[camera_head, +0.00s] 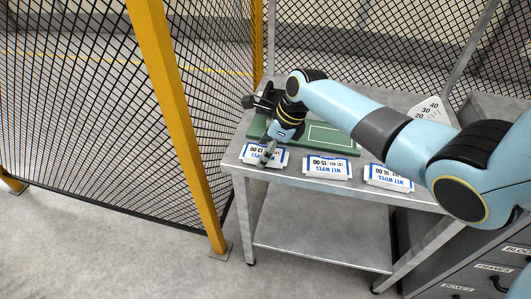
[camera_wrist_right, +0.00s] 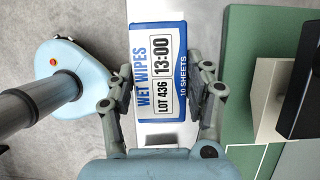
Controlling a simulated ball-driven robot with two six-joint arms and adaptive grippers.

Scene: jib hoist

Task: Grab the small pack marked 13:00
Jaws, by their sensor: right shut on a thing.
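The small white-and-blue wet wipes pack marked 13:00 (camera_wrist_right: 162,62) lies at the left front of the metal table; it also shows in the head view (camera_head: 252,152), partly hidden by my right gripper. My right gripper (camera_head: 266,157) reaches down over it. In the right wrist view, the two fingers (camera_wrist_right: 164,78) are at both long sides of the pack, shut on it. The label also reads LOT 436. My left gripper is not in view.
A pack marked 15:00 (camera_head: 327,168) and a third pack (camera_head: 389,178) lie to the right along the table's front edge (camera_head: 300,181). A green board (camera_head: 345,150) lies behind them. A yellow post (camera_head: 178,110) with mesh fence stands left. Grey drawers (camera_head: 470,275) are at lower right.

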